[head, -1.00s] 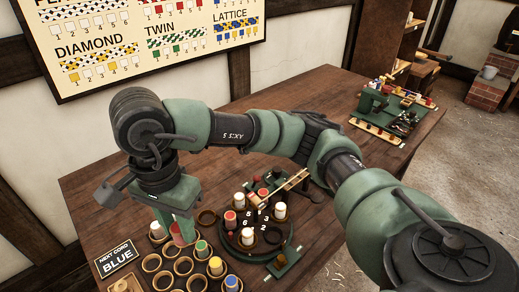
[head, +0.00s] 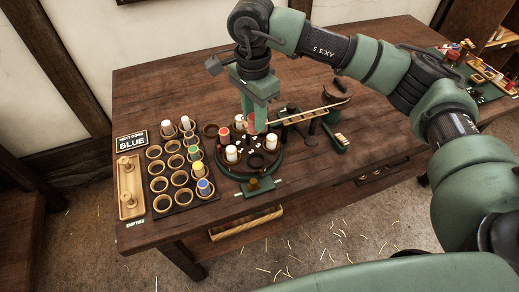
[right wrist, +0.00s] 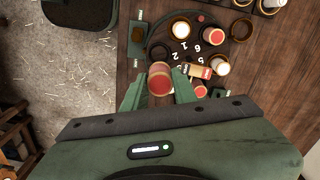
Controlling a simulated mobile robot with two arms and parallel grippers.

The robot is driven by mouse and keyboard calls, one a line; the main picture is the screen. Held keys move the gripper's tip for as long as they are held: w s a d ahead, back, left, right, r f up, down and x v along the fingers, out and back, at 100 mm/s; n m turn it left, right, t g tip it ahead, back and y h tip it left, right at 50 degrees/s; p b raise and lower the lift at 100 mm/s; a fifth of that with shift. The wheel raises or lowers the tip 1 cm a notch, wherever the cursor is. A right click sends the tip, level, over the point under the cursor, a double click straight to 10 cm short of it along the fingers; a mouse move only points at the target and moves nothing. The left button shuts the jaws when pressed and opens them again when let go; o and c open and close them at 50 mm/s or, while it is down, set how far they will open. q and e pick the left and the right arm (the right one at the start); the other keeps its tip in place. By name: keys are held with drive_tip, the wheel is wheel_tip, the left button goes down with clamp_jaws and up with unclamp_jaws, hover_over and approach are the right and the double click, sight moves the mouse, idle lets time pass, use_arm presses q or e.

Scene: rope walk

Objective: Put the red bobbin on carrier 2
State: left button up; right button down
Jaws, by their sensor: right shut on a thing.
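My right gripper (head: 252,116) is shut on the red bobbin (right wrist: 160,78) and holds it above the round carrier plate (head: 229,170). In the right wrist view the bobbin sits upright between the two fingers (right wrist: 159,88), its red top facing the camera. In that view a dark, empty ring (right wrist: 158,51) lies beside the numeral 2 on the plate, just beyond the held bobbin. Other carriers hold white bobbins (head: 231,153) and red bobbins (head: 225,135). My left gripper is in neither current view.
A rack of round cups (head: 158,184) left of the plate holds several bobbins, including a blue one (head: 204,187). A tray (head: 137,205) marked empties and a "next cord blue" sign (head: 132,141) stand farther left. A wooden bar (head: 315,113) stands behind the plate, to its right.

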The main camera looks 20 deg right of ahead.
drive_tip(key=f, duration=0.2)
drive_tip(key=f+p, duration=0.1)
drive_tip(key=f, duration=0.1)
drive_tip(key=shift+s+d+f, duration=0.15)
drive_tip(key=shift+d+f, duration=0.05)
drive_tip(key=shift+f, duration=0.1)
wheel_tip(320, 180, down, 5)
drive_tip(key=shift+r+p, duration=0.2)
drive_tip(key=shift+p, duration=0.15)
wheel_tip(320, 180, down, 4)
drive_tip(key=shift+p, duration=0.45)
use_arm(q)
drive_tip(key=r, duration=0.1)
drive_tip(key=s+d+r, duration=0.1)
drive_tip(key=r, duration=0.1)
drive_tip(key=shift+s+d, duration=0.15)
drive_tip(key=shift+s, duration=0.05)
use_arm(e)
drive_tip(key=shift+f, duration=0.1)
drive_tip(key=shift+f, duration=0.15)
use_arm(q)
drive_tip(key=shift+f, duration=0.15)
use_arm(e)
drive_tip(key=c, duration=1.4)
unclamp_jaws()
use_arm(q)
drive_tip(key=shift+w, duration=0.1)
